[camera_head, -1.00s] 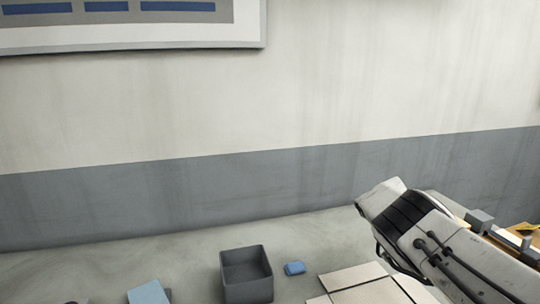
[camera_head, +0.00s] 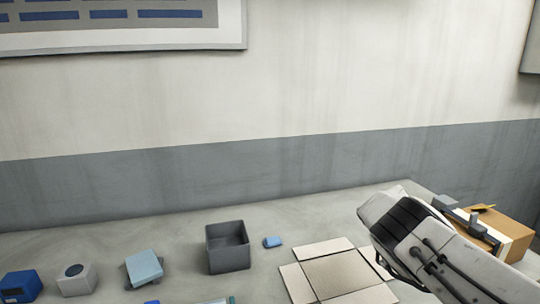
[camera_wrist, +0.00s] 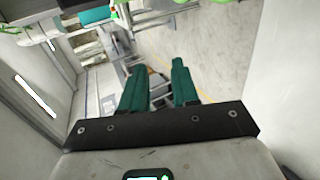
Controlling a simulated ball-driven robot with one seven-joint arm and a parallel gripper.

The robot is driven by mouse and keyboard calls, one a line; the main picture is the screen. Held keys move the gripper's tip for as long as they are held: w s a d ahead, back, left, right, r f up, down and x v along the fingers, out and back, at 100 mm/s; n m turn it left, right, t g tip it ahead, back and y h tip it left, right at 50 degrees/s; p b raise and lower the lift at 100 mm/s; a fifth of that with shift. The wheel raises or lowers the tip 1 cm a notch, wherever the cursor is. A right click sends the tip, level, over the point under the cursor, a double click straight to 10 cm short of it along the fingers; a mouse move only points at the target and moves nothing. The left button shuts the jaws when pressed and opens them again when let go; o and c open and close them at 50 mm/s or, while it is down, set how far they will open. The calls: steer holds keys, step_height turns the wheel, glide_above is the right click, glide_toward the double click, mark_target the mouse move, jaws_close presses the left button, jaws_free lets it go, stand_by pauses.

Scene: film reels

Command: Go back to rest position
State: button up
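My gripper (camera_wrist: 158,88) shows in the wrist view as two green fingers on a dark bar. The fingers are apart with nothing between them. Beyond them the wrist view shows a tilted view of the room, with floor, a wall and equipment. In the head view my white and black arm rises at the lower right, and my gripper cannot be made out there. The arm hides part of the flat tan cardboard (camera_head: 340,272) on the table.
On the grey table (camera_head: 190,232) stand an empty-looking dark grey box (camera_head: 228,258), a small blue block (camera_head: 272,242), a light blue item (camera_head: 144,268), a grey block (camera_head: 76,280) and a dark blue block (camera_head: 20,286). A brown box (camera_head: 500,228) with a grey tool stands at the right.

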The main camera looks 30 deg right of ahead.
steer(key=s+f+m+h+b, duration=0.1)
steer(key=s+f, duration=0.4)
steer(key=s, duration=0.5)
steer(key=s+f+m+t+b, duration=0.1)
steer(key=s+f, duration=0.3)
steer(key=s, duration=0.6)
steer(key=s+f+m+h+b, duration=0.1)
steer(key=s+f, duration=0.4)
steer(key=s, duration=0.5)
steer(key=w+f+n+t+h+b, duration=0.1)
steer(key=w+f+n+t+h, duration=0.1)
steer(key=w+n+t+h, duration=0.25)
steer(key=w+f+n+t+h, duration=0.2)
steer(key=w+f+n+h, duration=0.1)
steer(key=w+n, duration=0.35)
steer(key=w+a+f+n+t+y, duration=0.1)
steer(key=a+n, duration=0.3)
steer(key=a, duration=0.5)
steer(key=w+a+f+n+t+y, duration=0.2)
steer(key=a+f+n+t+y, duration=0.1)
steer(key=a, duration=0.7)
steer(key=w+a+f+n+t+y+b, duration=0.1)
steer(key=w+a+f+n+t+y, duration=0.1)
steer(key=a+n, duration=0.3)
steer(key=a+f, duration=0.1)
steer(key=a, duration=0.3)
steer(key=shift+a+f+n, duration=0.2)
steer(key=shift+f+n, duration=0.1)
steer(key=shift+f, duration=0.1)
